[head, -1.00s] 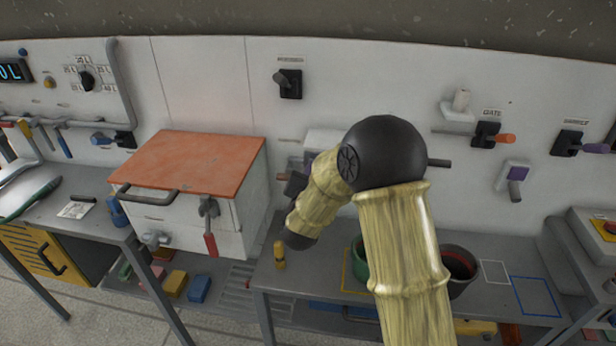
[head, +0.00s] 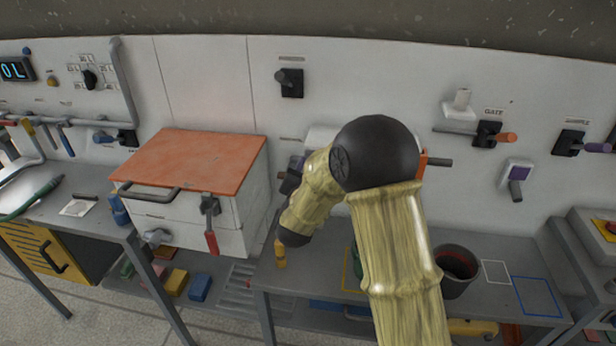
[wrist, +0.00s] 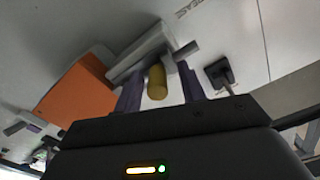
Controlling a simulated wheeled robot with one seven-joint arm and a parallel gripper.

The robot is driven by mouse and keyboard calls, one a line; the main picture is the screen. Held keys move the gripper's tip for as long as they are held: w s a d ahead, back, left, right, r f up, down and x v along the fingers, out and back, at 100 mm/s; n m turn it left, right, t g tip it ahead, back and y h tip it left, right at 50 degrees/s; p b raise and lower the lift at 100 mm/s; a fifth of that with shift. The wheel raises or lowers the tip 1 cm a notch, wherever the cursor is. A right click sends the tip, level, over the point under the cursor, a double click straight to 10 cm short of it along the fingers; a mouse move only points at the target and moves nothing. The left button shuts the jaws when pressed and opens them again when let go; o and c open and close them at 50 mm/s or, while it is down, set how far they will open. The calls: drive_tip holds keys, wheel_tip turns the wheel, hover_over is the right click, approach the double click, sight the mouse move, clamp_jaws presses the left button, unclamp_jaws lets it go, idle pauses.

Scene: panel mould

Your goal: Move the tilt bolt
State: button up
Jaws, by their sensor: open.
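In the wrist view a short yellow knob (wrist: 157,83) sticks out from a pale block with a grey rod (wrist: 186,50) on the wall panel; I take this to be the tilt bolt. My gripper (wrist: 160,80) is open, with one purple finger on each side of the yellow knob. I cannot tell whether either finger touches it. An orange plate (wrist: 77,92) is left of the block. In the head view my arm hides the knob; a grey rod end (head: 440,162) and a sliver of orange show right of my black elbow.
A black lever mount (wrist: 220,72) is right of the fingers in the wrist view. In the head view, the gate lever (head: 490,134) and a purple-fronted lever (head: 516,178) are on the wall at right. An orange-lidded box (head: 190,162) is at left; a dark pot (head: 455,270) stands below.

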drive_tip(key=s+a+b, duration=0.3)
drive_tip(key=s, duration=1.4)
drive_tip(key=shift+a, duration=0.2)
drive_tip(key=s+d+n+g+y+p, duration=0.3)
drive_tip(key=s+d+n+g+p, duration=0.3)
drive_tip(key=s+d+g+p, duration=0.5)
drive_tip(key=s+d+g, duration=0.2)
drive_tip(key=d+g, duration=0.2)
drive_tip(key=d, duration=0.1)
drive_tip(key=shift+d+n, duration=0.25)
drive_tip(key=shift+n, duration=0.15)
